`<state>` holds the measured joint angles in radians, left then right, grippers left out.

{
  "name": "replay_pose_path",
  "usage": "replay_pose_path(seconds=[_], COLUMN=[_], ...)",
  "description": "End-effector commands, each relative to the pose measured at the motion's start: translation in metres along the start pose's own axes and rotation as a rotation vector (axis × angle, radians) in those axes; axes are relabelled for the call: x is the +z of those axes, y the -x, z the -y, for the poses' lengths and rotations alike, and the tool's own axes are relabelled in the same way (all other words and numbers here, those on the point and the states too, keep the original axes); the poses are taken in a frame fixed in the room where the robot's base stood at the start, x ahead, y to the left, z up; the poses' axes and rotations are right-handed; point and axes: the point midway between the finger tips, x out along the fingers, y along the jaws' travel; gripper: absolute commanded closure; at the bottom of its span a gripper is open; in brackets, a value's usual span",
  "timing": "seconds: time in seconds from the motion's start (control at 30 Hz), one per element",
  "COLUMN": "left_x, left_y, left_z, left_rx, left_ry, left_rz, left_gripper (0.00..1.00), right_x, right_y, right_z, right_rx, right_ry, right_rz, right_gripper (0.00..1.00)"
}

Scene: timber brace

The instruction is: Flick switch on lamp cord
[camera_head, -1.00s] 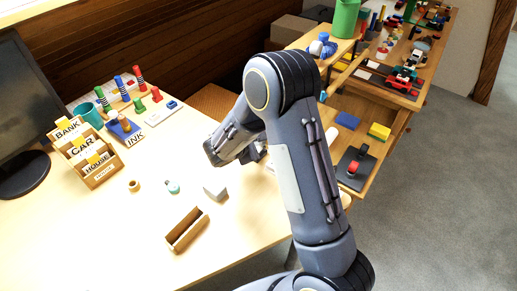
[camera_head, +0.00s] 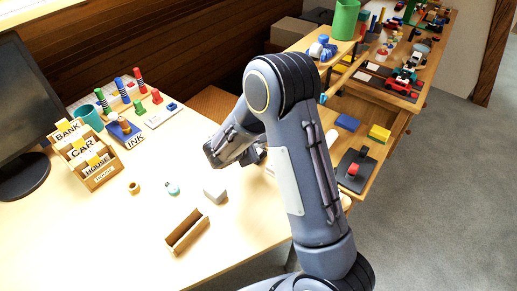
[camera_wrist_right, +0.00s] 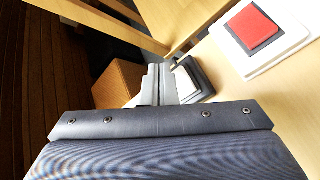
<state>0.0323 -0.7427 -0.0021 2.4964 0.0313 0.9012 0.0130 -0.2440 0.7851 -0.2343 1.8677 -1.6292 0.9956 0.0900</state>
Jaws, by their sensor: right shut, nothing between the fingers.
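My right gripper (camera_wrist_right: 161,82) shows in the wrist view with its two grey fingers together and nothing between them. A white piece with a dark grey rim (camera_wrist_right: 193,80) lies just right of the fingers, partly hidden by them; I cannot tell whether they touch. A red square on a white base (camera_wrist_right: 256,28) lies farther right; I cannot tell whether it is a switch. In the head view my right arm reaches over the desk's right side and hides part of it. I cannot make out a lamp or its cord. My left gripper is not in view.
The desk (camera_head: 90,245) holds a monitor (camera_head: 25,110), a labelled card rack (camera_head: 88,155), an open wooden box (camera_head: 186,232) and a grey block (camera_head: 215,192). A side table with yellow (camera_head: 379,133) and blue (camera_head: 347,122) blocks stands right. The desk's front left is clear.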

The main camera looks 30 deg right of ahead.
Motion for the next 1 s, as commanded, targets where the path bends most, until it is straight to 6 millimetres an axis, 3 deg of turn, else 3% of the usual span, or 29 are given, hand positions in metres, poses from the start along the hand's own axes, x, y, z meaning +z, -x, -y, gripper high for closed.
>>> replay_pose_path(seconds=[0.73, 1.0], left_x=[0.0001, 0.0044], left_y=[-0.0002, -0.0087], left_z=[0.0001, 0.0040], left_rx=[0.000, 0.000], left_ry=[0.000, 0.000], left_rz=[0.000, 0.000], left_gripper=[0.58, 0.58], right_x=[-0.0001, -0.0039], right_y=[-0.0001, -0.0050], right_z=[0.0001, 0.0039], right_rx=[0.000, 0.000], right_ry=[0.000, -0.001], right_rz=[0.000, 0.000], right_gripper=[1.00, 1.00])
